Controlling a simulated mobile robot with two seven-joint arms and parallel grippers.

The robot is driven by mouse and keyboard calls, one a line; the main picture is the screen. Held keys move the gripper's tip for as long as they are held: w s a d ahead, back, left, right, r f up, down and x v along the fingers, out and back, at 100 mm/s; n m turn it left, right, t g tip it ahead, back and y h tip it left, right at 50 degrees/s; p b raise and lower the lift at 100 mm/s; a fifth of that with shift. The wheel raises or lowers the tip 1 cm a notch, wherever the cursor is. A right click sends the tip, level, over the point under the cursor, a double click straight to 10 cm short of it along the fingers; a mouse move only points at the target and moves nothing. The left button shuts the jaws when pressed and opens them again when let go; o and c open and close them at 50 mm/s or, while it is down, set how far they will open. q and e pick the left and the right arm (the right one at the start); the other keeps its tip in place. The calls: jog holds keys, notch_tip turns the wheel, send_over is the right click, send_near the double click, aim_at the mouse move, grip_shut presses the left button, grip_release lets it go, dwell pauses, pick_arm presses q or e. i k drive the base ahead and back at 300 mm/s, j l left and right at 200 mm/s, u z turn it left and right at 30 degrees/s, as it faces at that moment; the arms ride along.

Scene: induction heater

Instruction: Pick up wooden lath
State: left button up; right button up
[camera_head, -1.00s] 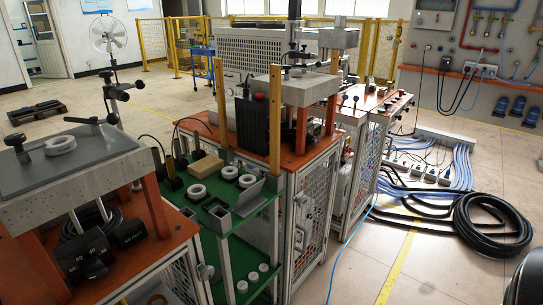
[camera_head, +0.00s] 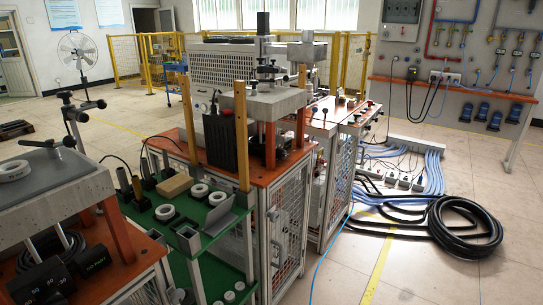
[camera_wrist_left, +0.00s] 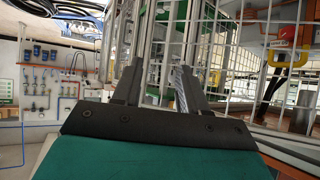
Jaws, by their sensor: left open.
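Two upright yellow-brown wooden strips, the nearer lath (camera_head: 241,135) and the farther lath (camera_head: 187,120), stand at the back edge of the green shelf in the head view, beside the orange-topped press table. A tan block (camera_head: 174,185) lies on the shelf near them. My left gripper (camera_wrist_left: 160,80) shows in the left wrist view with its two dark fingers apart and nothing between them. Behind the fingers are mesh panels and metal frame posts. No lath can be made out clearly there. Neither gripper shows in the head view.
The green shelf (camera_head: 199,260) holds several white rings and metal square tubes. Press machines stand at left and centre. A black hose coil (camera_head: 465,227) lies on the floor at right. The tiled floor (camera_head: 400,275) in the front right is mostly clear.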

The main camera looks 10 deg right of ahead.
aim_at(239, 86)
jog(key=i+l+u, duration=0.1)
jog(key=u, duration=0.95)
jog(key=l+u, duration=0.9)
jog(key=l, duration=0.3)
jog(key=k+l+u, duration=0.2)
jog(key=l, duration=0.25)
jog(key=k+l, duration=0.1)
jog(key=l, duration=0.35)
jog(key=l+u, duration=0.1)
jog(key=l, duration=0.35)
jog(key=k, duration=0.05)
